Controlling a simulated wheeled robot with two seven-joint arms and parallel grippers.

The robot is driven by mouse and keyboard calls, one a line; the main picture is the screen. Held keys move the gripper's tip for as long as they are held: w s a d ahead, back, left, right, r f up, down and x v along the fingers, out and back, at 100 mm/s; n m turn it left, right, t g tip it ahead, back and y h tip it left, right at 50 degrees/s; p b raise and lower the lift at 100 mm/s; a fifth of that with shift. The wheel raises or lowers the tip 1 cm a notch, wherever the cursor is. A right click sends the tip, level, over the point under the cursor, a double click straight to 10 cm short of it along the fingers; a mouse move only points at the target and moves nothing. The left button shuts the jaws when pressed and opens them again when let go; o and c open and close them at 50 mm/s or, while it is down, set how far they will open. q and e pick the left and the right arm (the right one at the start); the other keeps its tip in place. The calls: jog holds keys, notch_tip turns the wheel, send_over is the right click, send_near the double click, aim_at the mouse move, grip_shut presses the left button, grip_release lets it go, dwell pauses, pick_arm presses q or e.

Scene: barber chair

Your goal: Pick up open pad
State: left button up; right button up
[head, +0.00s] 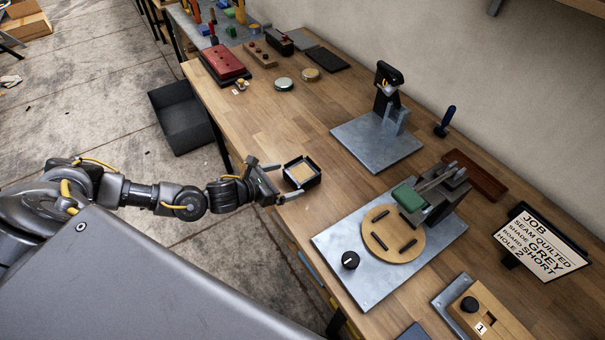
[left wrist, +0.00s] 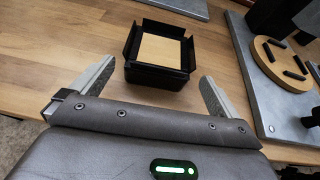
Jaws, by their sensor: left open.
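The open pad (head: 301,172) looks like a small black square piece with raised flaps around a tan top. It sits on the workbench near the front edge, and it also shows in the left wrist view (left wrist: 160,50). My left gripper (head: 284,182) is open and empty at the bench's front edge, just in front of the pad. In the left wrist view its two fingers (left wrist: 157,78) point toward the pad, one on each side of its near face, with gaps visible. The pad's underside is hidden. My right gripper is not in view.
Right of the pad is a grey plate (head: 340,279) with a round wooden disc (head: 393,234) and a green block (head: 408,197). Behind stands a black press on a metal plate (head: 375,145). A job sign (head: 541,243) stands far right. Bench left of the pad is clear.

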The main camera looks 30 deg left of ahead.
aim_at(293, 177)
pick_arm(q)
jog(key=shift+w, duration=0.1)
jog(key=p+x, duration=0.2)
jog(key=x, duration=0.2)
jog(key=shift+w+d, duration=0.1)
jog(key=shift+w, duration=0.1)
jog(key=shift+w+f, duration=0.15)
jog(key=shift+f, duration=0.05)
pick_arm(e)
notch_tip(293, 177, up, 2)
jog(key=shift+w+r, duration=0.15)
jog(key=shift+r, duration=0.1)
pick_arm(q)
jog(key=shift+c, duration=0.3)
jog(key=c, duration=1)
